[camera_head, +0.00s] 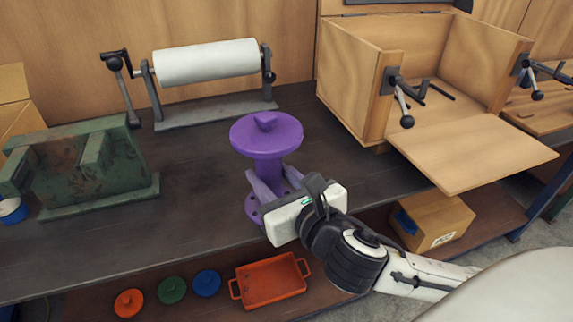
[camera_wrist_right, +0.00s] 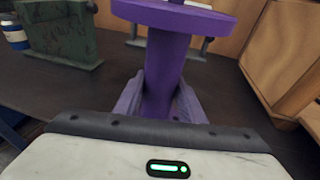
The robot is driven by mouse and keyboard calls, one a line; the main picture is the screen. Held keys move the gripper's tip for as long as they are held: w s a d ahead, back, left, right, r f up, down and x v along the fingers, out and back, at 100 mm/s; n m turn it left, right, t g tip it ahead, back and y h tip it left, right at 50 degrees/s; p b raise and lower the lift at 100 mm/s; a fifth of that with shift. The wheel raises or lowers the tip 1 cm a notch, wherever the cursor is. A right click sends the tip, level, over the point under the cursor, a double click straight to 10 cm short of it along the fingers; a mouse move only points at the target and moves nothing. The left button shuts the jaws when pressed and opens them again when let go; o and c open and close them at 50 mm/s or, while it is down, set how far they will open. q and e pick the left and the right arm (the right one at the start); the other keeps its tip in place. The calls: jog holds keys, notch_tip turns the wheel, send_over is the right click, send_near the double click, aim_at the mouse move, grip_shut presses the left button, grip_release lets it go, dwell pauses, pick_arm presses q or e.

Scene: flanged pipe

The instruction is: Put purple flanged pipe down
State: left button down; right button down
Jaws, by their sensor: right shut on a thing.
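The purple flanged pipe (camera_head: 267,137) stands upright at the front middle of the dark workbench, with its wide top flange uppermost. Part of its lower flange shows left of my right gripper. My right gripper (camera_head: 275,183) comes in from the lower right, its fingers shut around the pipe's stem below the top flange. In the right wrist view, the pipe's stem (camera_wrist_right: 162,75) stands between the two fingers. The gripper body hides the pipe's base there, so I cannot tell whether it touches the bench. My left gripper is not in view.
A green metal block (camera_head: 85,165) stands at the left of the bench (camera_head: 190,215). A white roll on a stand (camera_head: 207,62) is behind. An open wooden box (camera_head: 350,85) with a lowered flap is at the right. Bare bench lies left of the pipe.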

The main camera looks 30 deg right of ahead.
jog(key=w+d+r+m+g+h+b, duration=0.1)
jog(key=w+d+r+m+h+b, duration=0.4)
jog(key=w+d, duration=0.65)
jog(key=shift+n+h, duration=0.3)
jog(key=shift+h, duration=0.1)
jog(key=f, duration=0.2)
jog(key=d+f, duration=0.1)
jog(key=f, duration=0.2)
jog(key=s+f+b, duration=0.1)
jog(key=f, duration=0.2)
jog(key=shift+d+f, duration=0.25)
jog(key=shift+f, duration=0.1)
jog(key=c, duration=1.2)
grip_release()
jog(key=shift+s+f, duration=0.1)
jog(key=shift+f, duration=0.05)
jog(key=shift+o, duration=0.2)
